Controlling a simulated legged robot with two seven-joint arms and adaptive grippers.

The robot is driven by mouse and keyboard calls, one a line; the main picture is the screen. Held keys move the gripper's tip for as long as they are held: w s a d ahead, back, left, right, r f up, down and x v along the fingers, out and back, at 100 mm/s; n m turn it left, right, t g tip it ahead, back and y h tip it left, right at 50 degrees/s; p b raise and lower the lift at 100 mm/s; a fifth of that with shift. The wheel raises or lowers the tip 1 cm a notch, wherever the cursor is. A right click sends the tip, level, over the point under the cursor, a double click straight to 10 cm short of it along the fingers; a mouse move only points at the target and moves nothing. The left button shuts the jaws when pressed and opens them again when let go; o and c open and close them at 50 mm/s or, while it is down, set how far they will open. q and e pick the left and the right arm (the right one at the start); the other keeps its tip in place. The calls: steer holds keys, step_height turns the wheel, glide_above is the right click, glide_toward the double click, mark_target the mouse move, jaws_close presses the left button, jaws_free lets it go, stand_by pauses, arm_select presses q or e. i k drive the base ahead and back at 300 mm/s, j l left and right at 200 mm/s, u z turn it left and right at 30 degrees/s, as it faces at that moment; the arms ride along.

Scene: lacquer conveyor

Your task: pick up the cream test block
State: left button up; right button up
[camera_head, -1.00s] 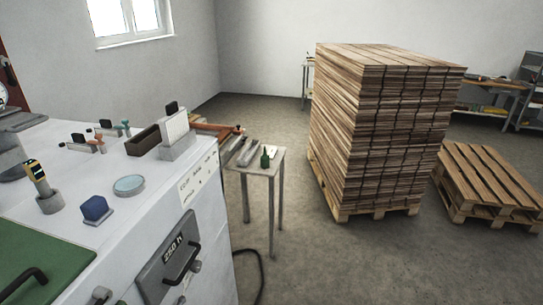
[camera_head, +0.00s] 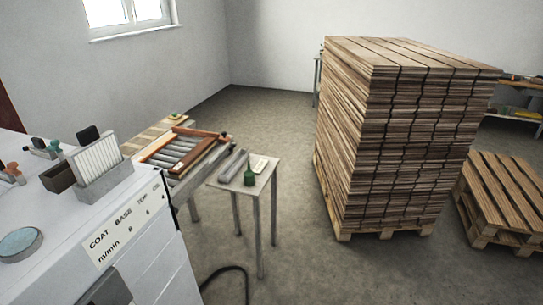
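I cannot make out the cream test block for certain. A small pale cream piece (camera_head: 260,164) lies on the small side table (camera_head: 229,184), near a green bottle (camera_head: 249,177); it is too small to identify. Neither of my grippers is in view.
The white machine (camera_head: 150,262) fills the lower left, with a rack of white plates (camera_head: 97,160) and a round dish (camera_head: 19,244) on top. A roller conveyor (camera_head: 180,152) stands behind it. A tall board stack (camera_head: 410,140) and a pallet (camera_head: 502,195) stand right. Floor between is clear.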

mark_target(260, 165)
steer(key=i+l, duration=0.25)
steer(key=i, duration=0.3)
steer(key=i+l+u, duration=0.1)
steer(key=i+l, duration=0.2)
steer(key=i, duration=0.25)
steer(key=i+l, duration=0.3)
steer(key=i, duration=0.2)
